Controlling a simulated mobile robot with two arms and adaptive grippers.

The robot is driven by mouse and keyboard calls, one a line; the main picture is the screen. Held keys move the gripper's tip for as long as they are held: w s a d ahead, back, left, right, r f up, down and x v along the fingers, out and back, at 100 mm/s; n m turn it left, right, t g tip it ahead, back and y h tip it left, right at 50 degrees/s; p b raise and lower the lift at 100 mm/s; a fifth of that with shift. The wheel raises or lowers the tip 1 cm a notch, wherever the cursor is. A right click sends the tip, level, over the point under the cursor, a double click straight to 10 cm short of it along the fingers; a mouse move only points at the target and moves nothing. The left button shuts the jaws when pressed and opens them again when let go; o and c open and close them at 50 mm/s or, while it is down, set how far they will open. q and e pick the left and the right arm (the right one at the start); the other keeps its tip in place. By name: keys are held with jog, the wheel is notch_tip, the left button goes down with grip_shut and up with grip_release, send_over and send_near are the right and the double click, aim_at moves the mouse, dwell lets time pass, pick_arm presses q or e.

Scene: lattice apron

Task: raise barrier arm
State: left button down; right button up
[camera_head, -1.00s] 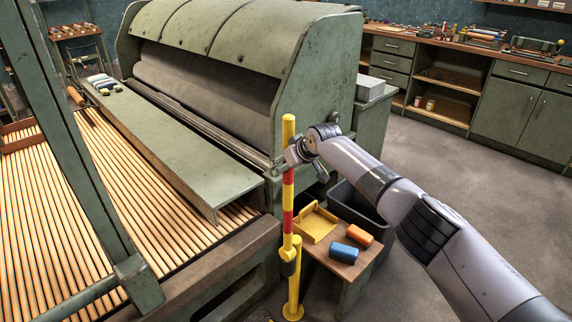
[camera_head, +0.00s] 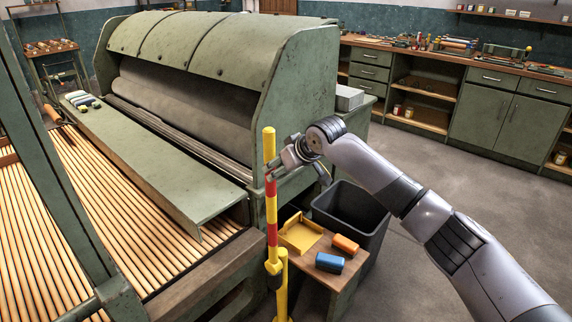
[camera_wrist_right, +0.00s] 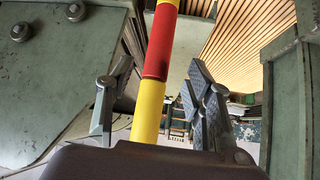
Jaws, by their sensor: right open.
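The barrier arm (camera_head: 271,213), a yellow pole with red bands, stands upright on its yellow post (camera_head: 282,285) beside the machine's front corner. My right gripper (camera_head: 280,165) is open at the upper half of the pole, just to its right in the head view. In the right wrist view the pole (camera_wrist_right: 158,50) shows between the two spread fingers of the gripper (camera_wrist_right: 155,100), with visible room on both sides. Its lower part is hidden behind the dark gripper body. My left gripper is not in view.
The green machine (camera_head: 205,50) is close on the left. Floor at right is clear.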

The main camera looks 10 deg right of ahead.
jog(key=shift+v, duration=1.55)
jog(key=s+d+f+m+h, duration=0.1)
jog(key=d+f, duration=0.1)
jog(key=f, duration=1)
jog(key=s+d+f+m, duration=0.1)
jog(key=s+d+f, duration=0.1)
jog(key=f, duration=1.1)
jog(key=s+d+f+m+g+h, duration=0.1)
jog(key=s+d+f, duration=0.1)
jog(key=s+f, duration=0.65)
jog(key=s+d+f+g, duration=0.15)
jog(key=s+f, duration=0.35)
jog(key=f, duration=0.7)
jog(key=s+d+f+g+h, duration=0.1)
jog(key=s+f, duration=0.5)
jog(key=s, duration=0.5)
jog(key=s+d+f+g+p, duration=0.1)
jog(key=s+f, duration=0.6)
jog(key=s, duration=0.4)
jog(key=s+d+f+g+h, duration=0.1)
jog(key=s+f, duration=0.5)
jog(key=s, duration=0.5)
jog(key=s+f+g, duration=0.1)
jog(key=s+f, duration=0.1)
jog(key=s, duration=1.4)
jog(key=shift+a+f, duration=0.2)
jog(key=shift+f, duration=0.05)
